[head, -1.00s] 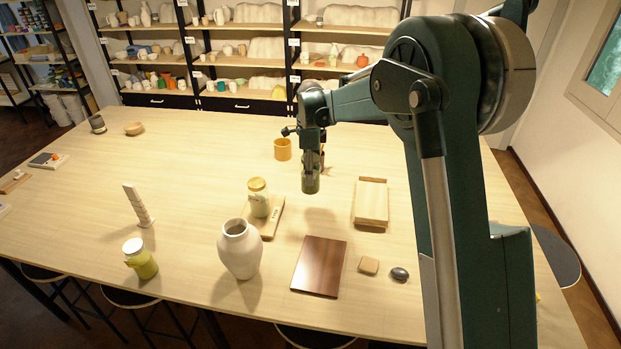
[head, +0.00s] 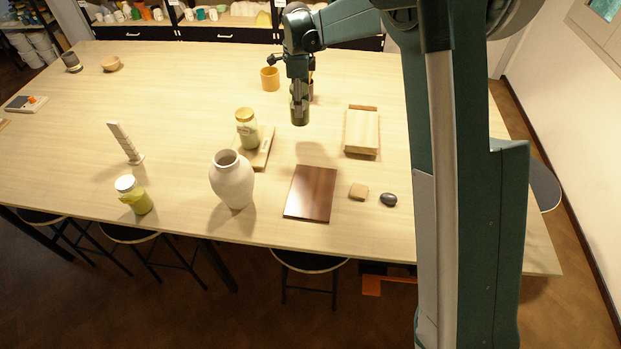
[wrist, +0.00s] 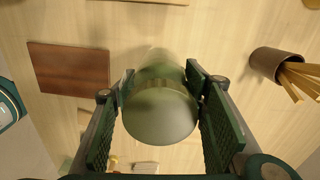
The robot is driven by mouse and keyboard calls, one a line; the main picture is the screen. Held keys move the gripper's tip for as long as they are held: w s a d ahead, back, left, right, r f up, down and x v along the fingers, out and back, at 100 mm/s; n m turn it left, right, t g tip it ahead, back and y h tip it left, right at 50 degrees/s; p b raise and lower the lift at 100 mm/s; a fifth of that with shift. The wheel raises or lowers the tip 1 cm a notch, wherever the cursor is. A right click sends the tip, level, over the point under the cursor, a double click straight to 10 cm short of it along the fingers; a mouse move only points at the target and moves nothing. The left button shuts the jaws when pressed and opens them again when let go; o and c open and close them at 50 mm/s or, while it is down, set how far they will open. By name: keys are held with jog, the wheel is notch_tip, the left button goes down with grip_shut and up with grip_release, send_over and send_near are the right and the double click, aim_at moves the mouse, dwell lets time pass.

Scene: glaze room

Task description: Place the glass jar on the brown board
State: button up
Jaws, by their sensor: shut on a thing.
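My gripper (head: 299,92) is shut on the glass jar (wrist: 160,108), a translucent green cylinder between its two finger pads in the wrist view. In the head view the jar (head: 299,112) hangs upright above the table, beyond the brown board. The brown board (head: 311,193) lies flat near the table's front edge, dark and bare. It also shows in the wrist view (wrist: 68,68), left of the jar and apart from it.
A white vase (head: 232,182) stands left of the board, with a yellow-lidded jar (head: 247,130) behind it. A pale wooden block (head: 361,131) lies at the right. A small tan block (head: 358,191) and dark stone (head: 388,199) lie beside the board. An orange cup (head: 270,79) stands farther back.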

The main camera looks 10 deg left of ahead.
jog(key=s+d+p, duration=0.1)
jog(key=s+d, duration=0.2)
jog(key=s, duration=0.9)
jog(key=s+d+r+m+p, duration=0.1)
jog(key=s+d, duration=0.3)
jog(key=s, duration=0.8)
jog(key=shift+d+r, duration=0.15)
jog(key=shift+d, duration=0.15)
jog(key=shift+s, duration=0.1)
jog(key=shift+f, duration=2.95)
jog(key=shift+f, duration=0.1)
jog(key=shift+f, duration=2)
jog(key=shift+f, duration=0.2)
jog(key=o, duration=1.3)
